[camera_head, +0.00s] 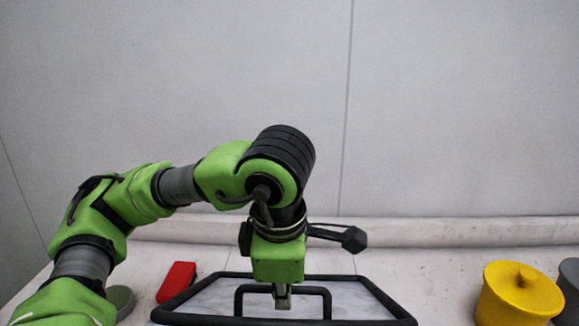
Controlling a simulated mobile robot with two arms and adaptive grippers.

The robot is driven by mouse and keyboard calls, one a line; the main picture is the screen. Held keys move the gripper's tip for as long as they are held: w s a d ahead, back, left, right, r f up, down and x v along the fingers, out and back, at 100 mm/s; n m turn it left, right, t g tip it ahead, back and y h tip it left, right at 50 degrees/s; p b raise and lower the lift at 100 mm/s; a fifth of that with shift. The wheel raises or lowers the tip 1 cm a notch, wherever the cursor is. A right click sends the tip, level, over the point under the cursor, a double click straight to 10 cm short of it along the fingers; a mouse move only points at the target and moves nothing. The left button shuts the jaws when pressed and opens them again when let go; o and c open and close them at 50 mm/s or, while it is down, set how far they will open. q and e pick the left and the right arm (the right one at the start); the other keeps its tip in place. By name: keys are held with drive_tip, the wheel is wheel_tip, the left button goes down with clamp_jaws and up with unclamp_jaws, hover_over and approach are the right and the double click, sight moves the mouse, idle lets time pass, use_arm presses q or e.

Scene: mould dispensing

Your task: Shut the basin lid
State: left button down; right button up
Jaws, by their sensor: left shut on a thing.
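The basin lid (353,302) shows at the bottom middle as a pale panel in a thick black frame. A black bar handle (239,300) rises from its middle. My left gripper (282,302) points down over the lid and is shut on the handle's upper bar. The lid's near part is cut off by the bottom edge of the picture, and the basin under it cannot be made out. How far open the lid stands cannot be told. My right gripper is not in view.
A red block (176,281) and a grey-green round thing (121,300) lie left of the lid. A yellow lidded pot (518,296) stands at the right, beside a grey thing (570,285). A pale wall closes off the back. The surface between lid and pot is clear.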

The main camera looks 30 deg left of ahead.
sight(282, 320)
use_arm(q)
drive_tip(key=shift+s+d+f, duration=0.1)
drive_tip(key=shift+s+f, duration=0.1)
drive_tip(key=shift+f, duration=0.05)
drive_tip(key=s+f+b, duration=0.1)
drive_tip(key=s+d+f+b, duration=0.1)
drive_tip(key=f, duration=0.1)
drive_tip(key=shift+d+b, duration=0.1)
drive_tip(key=shift+b, duration=0.2)
drive_tip(key=shift+s+d+f, duration=0.1)
drive_tip(key=shift+s+f, duration=0.05)
